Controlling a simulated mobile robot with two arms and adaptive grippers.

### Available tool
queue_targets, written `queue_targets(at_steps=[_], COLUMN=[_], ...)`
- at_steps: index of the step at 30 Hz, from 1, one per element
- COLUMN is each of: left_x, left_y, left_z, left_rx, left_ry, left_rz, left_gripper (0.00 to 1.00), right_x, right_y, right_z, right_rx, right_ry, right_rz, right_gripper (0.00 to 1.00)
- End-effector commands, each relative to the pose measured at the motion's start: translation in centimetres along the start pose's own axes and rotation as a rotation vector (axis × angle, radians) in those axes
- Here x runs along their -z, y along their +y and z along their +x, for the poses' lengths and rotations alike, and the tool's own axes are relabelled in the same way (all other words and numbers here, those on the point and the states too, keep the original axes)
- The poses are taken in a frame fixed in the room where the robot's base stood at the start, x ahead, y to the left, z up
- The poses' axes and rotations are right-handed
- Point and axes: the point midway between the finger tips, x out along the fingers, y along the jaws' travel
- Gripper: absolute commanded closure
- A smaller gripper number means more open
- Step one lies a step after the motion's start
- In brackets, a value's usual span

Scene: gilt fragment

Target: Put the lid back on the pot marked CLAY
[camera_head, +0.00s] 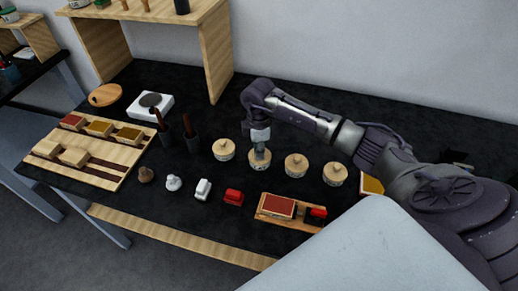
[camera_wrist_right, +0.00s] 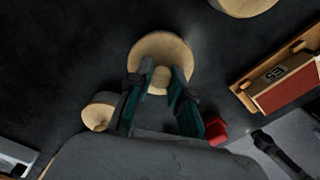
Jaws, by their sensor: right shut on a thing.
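A row of several small pots with pale wooden lids stands on the black table top. My right gripper (camera_head: 260,147) points down over the second pot from the left (camera_head: 259,163). It is shut on the knob of a round wooden lid (camera_wrist_right: 160,45), with a finger on each side of the knob in the wrist view. The lid sits at or very near the top of this pot; I cannot tell if it is fully seated. The neighbouring pots (camera_head: 223,151), (camera_head: 296,167) and (camera_head: 335,176) have lids. The pot labels are too small to read. My left gripper is out of view.
In front lie a red block (camera_head: 233,197), a white block (camera_head: 203,189) and a wooden tray with a red pad (camera_head: 277,207). A wooden shelf (camera_head: 215,60) stands behind.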

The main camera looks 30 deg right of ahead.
Motion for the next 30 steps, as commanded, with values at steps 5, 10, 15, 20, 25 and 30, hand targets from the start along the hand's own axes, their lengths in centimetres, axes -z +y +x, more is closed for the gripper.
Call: queue_targets(at_steps=[5, 10, 15, 20, 25, 30], left_x=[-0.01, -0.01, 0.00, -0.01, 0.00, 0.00], left_y=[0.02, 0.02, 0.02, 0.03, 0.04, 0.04], left_z=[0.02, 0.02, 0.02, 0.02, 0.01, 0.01], left_rx=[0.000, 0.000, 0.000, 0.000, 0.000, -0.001], left_ry=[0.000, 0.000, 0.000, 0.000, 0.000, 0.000], left_rz=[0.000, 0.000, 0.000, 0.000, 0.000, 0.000], left_gripper=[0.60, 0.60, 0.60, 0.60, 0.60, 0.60], right_x=[-0.02, -0.03, -0.03, -0.03, -0.03, -0.03], right_y=[0.02, 0.02, 0.02, 0.02, 0.02, 0.01], right_z=[-0.01, -0.01, -0.01, 0.00, 0.00, 0.00], right_rx=[0.000, 0.000, 0.000, 0.000, 0.000, 0.000], right_ry=[0.000, 0.000, 0.000, 0.000, 0.000, -0.001], right_rz=[0.000, 0.001, 0.001, 0.001, 0.000, 0.000], right_gripper=[1.00, 0.60, 0.50, 0.42, 0.25, 0.25])
